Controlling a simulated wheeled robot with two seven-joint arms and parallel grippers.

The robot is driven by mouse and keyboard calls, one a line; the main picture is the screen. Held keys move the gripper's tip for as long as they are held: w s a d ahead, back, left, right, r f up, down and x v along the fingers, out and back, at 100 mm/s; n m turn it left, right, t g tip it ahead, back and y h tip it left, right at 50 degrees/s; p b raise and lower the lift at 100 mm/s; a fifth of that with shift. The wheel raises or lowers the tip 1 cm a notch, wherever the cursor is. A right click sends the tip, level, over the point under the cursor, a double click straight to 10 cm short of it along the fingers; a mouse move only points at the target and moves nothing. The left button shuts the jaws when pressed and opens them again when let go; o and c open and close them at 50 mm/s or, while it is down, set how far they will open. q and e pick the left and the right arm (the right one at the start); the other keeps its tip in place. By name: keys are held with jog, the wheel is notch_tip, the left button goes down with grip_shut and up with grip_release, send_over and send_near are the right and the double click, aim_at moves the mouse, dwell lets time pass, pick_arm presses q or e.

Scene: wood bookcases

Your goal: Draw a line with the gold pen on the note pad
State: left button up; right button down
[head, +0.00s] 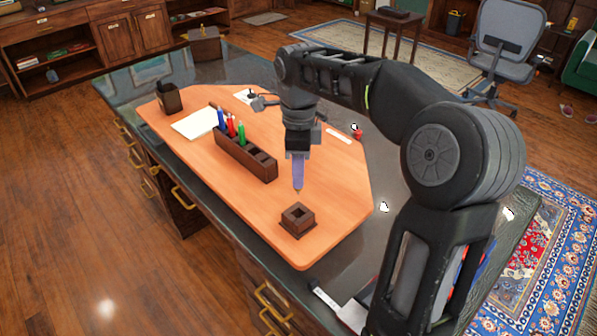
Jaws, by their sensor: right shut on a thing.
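My right gripper (298,150) is shut on a pen (298,172) that points straight down. The pen's body looks bluish purple and its narrow tip looks brownish gold. The tip is in the air just above and behind a small dark wooden holder (297,225) with a square hole. A white note pad (195,123) lies flat on the orange-brown desk board (330,185), to the left of the gripper and behind the pen organizer. My left gripper is not in view.
A dark wooden organizer (243,158) holds blue, red and green pens, between the pad and my right gripper. A dark cup (169,98) stands at the board's far left corner. A small red item (357,134) is at the right. The board's front right is clear.

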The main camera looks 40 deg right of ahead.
jog(key=shift+a, duration=0.1)
jog(key=w+a+f+n, duration=0.3)
jog(key=a+n, duration=0.6)
jog(key=n, duration=0.4)
jog(key=w+a+f+n, duration=0.3)
jog(key=a+n, duration=0.6)
jog(key=n, duration=0.4)
jog(key=shift+w+f, duration=0.35)
jog(key=shift+w, duration=0.5)
jog(key=shift+a, duration=0.1)
